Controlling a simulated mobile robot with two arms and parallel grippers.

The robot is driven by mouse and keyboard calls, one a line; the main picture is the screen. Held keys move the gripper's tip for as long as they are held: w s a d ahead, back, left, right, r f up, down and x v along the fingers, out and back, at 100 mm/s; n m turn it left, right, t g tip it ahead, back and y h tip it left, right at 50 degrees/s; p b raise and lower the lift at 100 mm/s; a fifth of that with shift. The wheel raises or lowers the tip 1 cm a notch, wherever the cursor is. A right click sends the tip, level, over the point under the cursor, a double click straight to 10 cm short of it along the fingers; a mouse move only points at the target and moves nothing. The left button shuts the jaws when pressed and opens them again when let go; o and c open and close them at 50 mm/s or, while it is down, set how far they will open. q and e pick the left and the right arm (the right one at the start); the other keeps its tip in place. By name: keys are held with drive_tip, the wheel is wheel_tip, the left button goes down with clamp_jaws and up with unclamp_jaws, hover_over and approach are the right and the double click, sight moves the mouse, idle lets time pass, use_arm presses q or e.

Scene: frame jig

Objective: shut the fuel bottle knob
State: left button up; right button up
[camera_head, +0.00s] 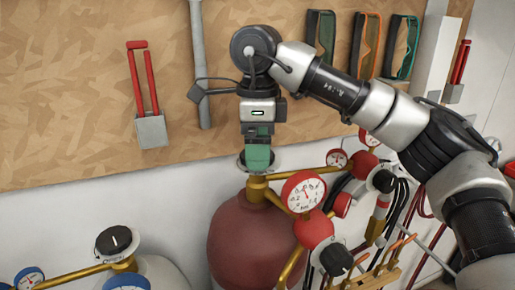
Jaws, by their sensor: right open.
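The fuel bottle appears to be the dark red cylinder (238,240) at the lower middle of the head view. A brass valve (257,188) stands on its top, with a pale round knob rim (283,164) above it. My right gripper (257,163) points straight down at this knob from above, with green fingers. The jaws are open and their tips are at the knob. They hide most of it, so I cannot tell whether they touch it. My left gripper is not in view.
A second, pale grey bottle (165,272) with a black knob (113,240) stands at the lower left. Red gauges (303,191) and regulators crowd the right side of the red bottle. A wooden panel (90,100) with hanging tools is close behind the gripper.

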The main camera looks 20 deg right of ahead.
drive_tip(key=shift+s+f, duration=0.15)
drive_tip(key=shift+f, duration=0.25)
drive_tip(key=shift+c, duration=0.2)
drive_tip(key=c, duration=0.9)
drive_tip(key=shift+m, duration=0.8)
drive_tip(key=o, duration=0.9)
drive_tip(key=shift+o, duration=0.2)
